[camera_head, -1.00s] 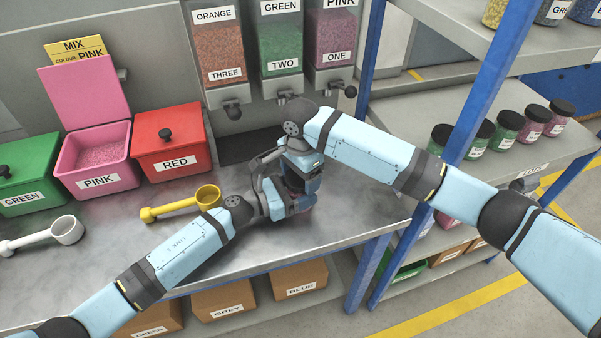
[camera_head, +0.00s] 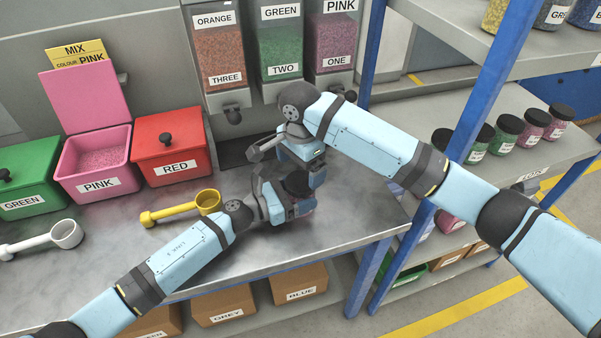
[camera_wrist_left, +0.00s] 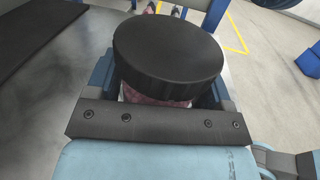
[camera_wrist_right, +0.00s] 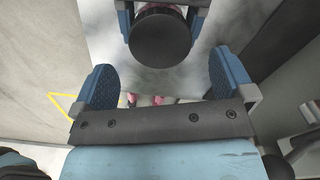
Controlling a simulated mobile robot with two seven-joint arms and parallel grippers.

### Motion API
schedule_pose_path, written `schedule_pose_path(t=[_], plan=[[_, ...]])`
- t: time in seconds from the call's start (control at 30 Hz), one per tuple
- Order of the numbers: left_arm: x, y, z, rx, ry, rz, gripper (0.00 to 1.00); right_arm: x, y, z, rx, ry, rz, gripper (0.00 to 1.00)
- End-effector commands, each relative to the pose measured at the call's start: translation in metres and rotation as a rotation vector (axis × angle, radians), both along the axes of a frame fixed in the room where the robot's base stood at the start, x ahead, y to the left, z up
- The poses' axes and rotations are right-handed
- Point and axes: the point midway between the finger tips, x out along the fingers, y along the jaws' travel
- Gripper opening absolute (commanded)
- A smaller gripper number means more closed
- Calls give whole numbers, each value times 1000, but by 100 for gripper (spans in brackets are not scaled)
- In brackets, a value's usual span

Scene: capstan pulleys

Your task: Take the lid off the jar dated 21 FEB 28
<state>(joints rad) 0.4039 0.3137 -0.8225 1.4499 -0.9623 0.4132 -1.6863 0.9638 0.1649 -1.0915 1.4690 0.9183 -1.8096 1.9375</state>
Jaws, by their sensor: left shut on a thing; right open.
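My left gripper (camera_head: 292,206) is shut on a jar with a wide black lid (camera_wrist_left: 168,50), just above or at the worktop near its front right. The jar's pink contents (camera_wrist_left: 155,97) show below the lid in the left wrist view. The lid is on the jar; no date can be read. My right gripper (camera_head: 312,178) is open and empty close above the jar. In the right wrist view, the lid (camera_wrist_right: 160,38) lies beyond the open fingers (camera_wrist_right: 163,85), apart from them.
Yellow scoop (camera_head: 180,208), white scoop (camera_head: 45,238) and green, pink and red bins (camera_head: 170,150) stand to the left on the worktop (camera_head: 110,240). Dispensers (camera_head: 280,45) hang behind. Several black-lidded jars (camera_head: 507,130) stand on the shelf at right, beside a blue post (camera_head: 480,100).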

Motion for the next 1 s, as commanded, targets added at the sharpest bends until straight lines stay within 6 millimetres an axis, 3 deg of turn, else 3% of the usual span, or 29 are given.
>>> schedule_pose_path(t=[0.17,0.2,0.27,0.63,1.0], plan=[[0,0,0,0,0,0,9,0,0,0,-1,1,0,100],[0,0,0,0,0,0,84,0,0,0,-1,1,0,100],[0,0,0,0,0,0,98,0,0,0,-1,1,0,100],[-4,9,-1,0,0,0,100,0,0,-1,-1,1,-1,100],[-39,81,-2,3,1,0,100,0,0,-9,-1,1,0,100]])
